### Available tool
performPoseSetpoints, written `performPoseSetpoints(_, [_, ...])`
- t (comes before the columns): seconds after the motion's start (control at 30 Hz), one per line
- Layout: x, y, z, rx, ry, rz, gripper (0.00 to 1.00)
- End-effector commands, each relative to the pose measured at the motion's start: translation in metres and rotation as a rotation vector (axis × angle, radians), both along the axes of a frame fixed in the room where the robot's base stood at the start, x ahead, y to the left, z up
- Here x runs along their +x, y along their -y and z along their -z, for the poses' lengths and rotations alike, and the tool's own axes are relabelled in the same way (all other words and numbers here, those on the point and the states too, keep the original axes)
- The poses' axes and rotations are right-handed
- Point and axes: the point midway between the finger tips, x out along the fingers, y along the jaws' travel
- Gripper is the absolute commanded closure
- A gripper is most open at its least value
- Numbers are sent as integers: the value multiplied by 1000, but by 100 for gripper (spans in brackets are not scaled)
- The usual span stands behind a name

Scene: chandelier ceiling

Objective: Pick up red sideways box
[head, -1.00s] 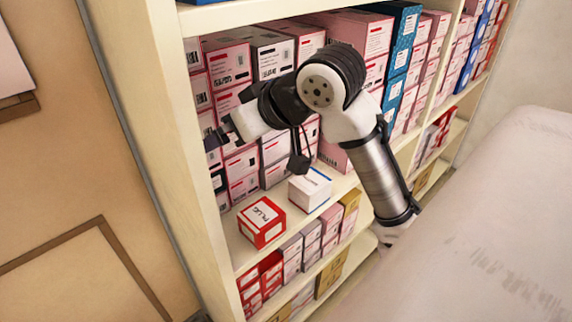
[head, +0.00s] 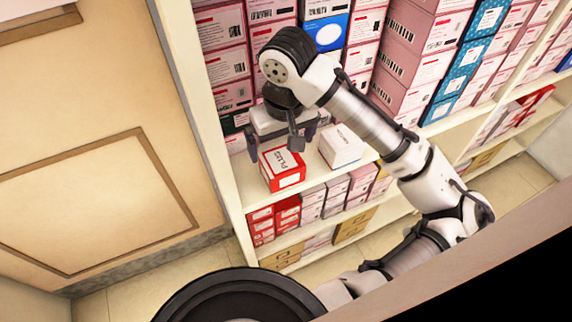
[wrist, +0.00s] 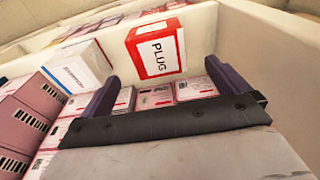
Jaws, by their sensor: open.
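The red box (head: 282,168) lies on a shelf near its left end, with a white label reading "PLUG". It also shows in the wrist view (wrist: 157,50), upper middle, beyond the fingertips. My gripper (head: 281,141) is open and empty, pointing down just above and behind the red box in the head view. I cannot tell whether a finger touches the box.
A white box (head: 342,146) sits close to the right of the red box. Rows of pink and white boxes (head: 222,64) stack behind, with blue boxes (head: 476,45) farther right. The left shelf side panel (head: 196,100) is near my gripper. More boxes fill the shelf below.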

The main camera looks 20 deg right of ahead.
Motion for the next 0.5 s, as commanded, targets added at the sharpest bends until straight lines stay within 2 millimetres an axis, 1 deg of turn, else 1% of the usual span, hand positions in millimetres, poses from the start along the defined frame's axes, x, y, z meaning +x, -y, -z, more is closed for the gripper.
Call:
performPoseSetpoints(0.03, [1,0,11,3,-2,2,0])
performPoseSetpoints(0.1, [2,0,25,2,-1,2,0])
performPoseSetpoints(0.2, [5,0,41,3,-1,1,0])
performPoseSetpoints(0.3, [6,0,51,2,0,2,0])
performPoseSetpoints(0.5, [7,1,63,1,1,1,0])
